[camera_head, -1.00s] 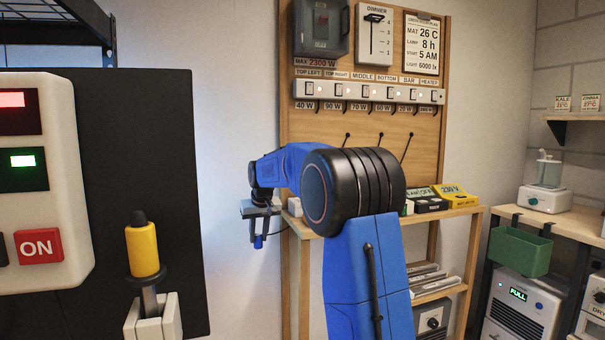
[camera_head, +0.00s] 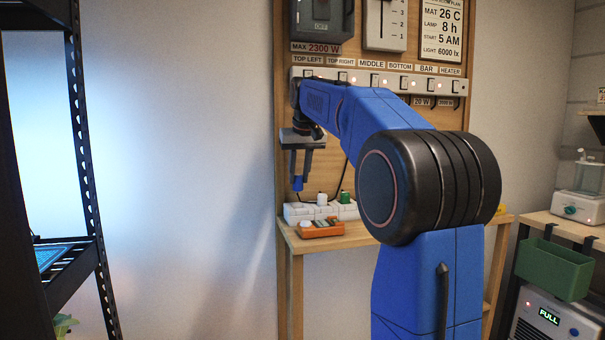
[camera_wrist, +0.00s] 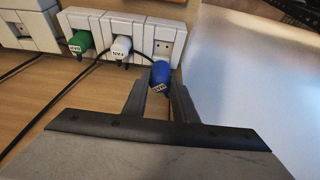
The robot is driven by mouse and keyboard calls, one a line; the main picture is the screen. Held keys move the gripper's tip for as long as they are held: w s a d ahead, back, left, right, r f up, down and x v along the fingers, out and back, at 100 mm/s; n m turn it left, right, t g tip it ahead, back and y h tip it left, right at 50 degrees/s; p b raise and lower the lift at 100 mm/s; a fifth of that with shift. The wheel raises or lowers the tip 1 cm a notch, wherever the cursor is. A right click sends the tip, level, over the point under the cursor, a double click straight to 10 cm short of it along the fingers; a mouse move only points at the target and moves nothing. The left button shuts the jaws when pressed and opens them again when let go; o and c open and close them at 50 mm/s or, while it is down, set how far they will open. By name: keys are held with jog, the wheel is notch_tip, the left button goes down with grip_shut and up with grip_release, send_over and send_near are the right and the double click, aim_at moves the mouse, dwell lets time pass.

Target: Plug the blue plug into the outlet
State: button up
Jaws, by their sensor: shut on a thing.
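My gripper (camera_head: 299,168) is shut on the blue plug (camera_head: 298,184), which hangs below the fingers above the bench's left end. In the wrist view the blue plug (camera_wrist: 160,75) sits between the fingertips (camera_wrist: 159,86), with a dark cable attached. The outlet block (camera_head: 297,211) stands on the bench against the board. It holds a white plug (camera_head: 322,199) and a green plug (camera_head: 344,197). In the wrist view the outlet's right-hand socket (camera_wrist: 166,42) looks empty, and the blue plug is close in front of it. I cannot tell whether they touch.
An orange tray (camera_head: 322,229) with small items lies in front of the outlet on the wooden bench (camera_head: 350,238). A switch bar (camera_head: 390,82) is on the board above. A black rack (camera_head: 75,190) stands at the left. My arm hides the bench's middle.

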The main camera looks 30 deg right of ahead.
aim_at(299, 189)
jog(key=shift+f, duration=3.1)
jog(key=o, duration=1.1)
jog(key=shift+o, duration=0.2)
jog(key=v, duration=1.7)
jog(key=shift+s, duration=0.15)
jog(key=shift+s+a, duration=0.1)
jog(key=shift+a, duration=0.05)
